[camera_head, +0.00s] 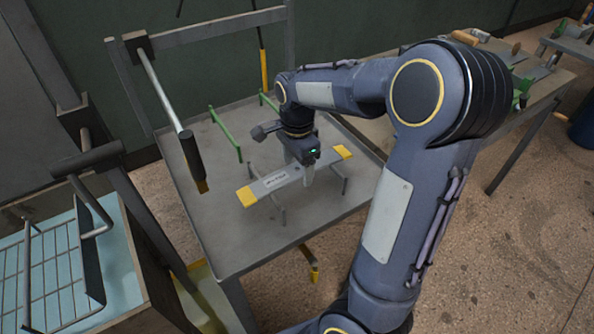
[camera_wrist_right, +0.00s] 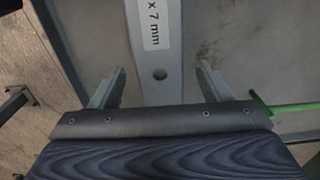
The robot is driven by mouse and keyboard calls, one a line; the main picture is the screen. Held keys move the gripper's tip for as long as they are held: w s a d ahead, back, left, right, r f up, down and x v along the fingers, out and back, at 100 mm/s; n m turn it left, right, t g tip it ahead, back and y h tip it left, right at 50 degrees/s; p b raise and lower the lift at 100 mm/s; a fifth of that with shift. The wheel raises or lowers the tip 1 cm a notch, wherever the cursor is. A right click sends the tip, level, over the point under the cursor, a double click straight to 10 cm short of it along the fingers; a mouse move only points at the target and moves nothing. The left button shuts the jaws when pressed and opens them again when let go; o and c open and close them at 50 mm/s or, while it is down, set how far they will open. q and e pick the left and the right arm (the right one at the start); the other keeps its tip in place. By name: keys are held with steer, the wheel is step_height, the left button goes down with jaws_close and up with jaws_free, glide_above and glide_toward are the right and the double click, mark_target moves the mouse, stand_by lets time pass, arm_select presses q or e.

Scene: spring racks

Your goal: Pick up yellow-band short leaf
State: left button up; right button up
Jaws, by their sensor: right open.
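The yellow-band short leaf is a flat grey bar (camera_head: 283,183) with yellow ends and a white label. It lies across low metal supports (camera_head: 281,212) on the grey tray table in the head view. My right gripper (camera_head: 308,172) is over the bar, right of its label, pointing down. In the right wrist view the open fingers of my right gripper (camera_wrist_right: 160,87) stand one on each side of the leaf (camera_wrist_right: 158,60), with gaps between. The label and a round hole show there. My left gripper is not in view.
The grey tray table (camera_head: 225,240) has a raised rim. Green brackets (camera_head: 226,134) stand behind the leaf. A bar with a dark grip (camera_head: 192,155) juts over the left side. A blue-lined wire rack (camera_head: 60,265) is at lower left. Another bench (camera_head: 530,85) is at right.

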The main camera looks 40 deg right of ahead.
steer(key=shift+f, duration=0.15)
steer(key=c, duration=1.2)
steer(key=shift+c, duration=0.8)
